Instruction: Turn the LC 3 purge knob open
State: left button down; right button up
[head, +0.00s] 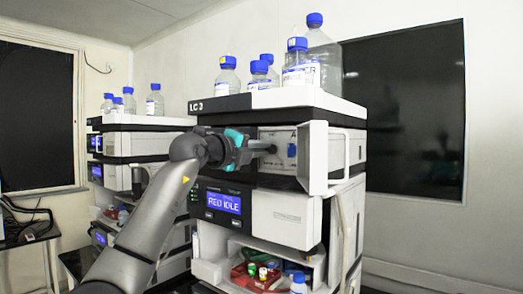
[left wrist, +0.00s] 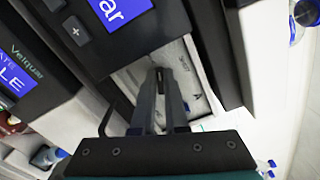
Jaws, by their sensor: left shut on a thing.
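The LC 3 stack (head: 208,106) stands in the middle of the head view, with its name on a dark strip at the top. My left gripper (head: 272,148) reaches into the open pump bay below that strip, against the light panel (head: 300,136). In the left wrist view my left gripper (left wrist: 159,73) has its fingers close together, shut on a small dark part at the panel, seemingly the purge knob. The fingers mostly hide this part, so its turn angle cannot be told. My right gripper is in neither view.
A white door frame (head: 312,158) sticks out at the right of the bay, close to my fingers. Several blue-capped bottles (head: 297,70) stand on top. Below is a module with a lit display (head: 223,203). Another stack (head: 135,123) stands at the left.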

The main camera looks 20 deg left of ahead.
pick_arm(q)
jog(key=shift+n, duration=1.8)
jog(key=shift+f, duration=0.1)
jog(key=c, duration=0.9)
grip_release()
jog(key=shift+c, duration=0.2)
jog(key=b+v, duration=0.5)
jog(key=v, duration=1)
jog(key=shift+s, duration=0.15)
jog(key=shift+a, duration=0.1)
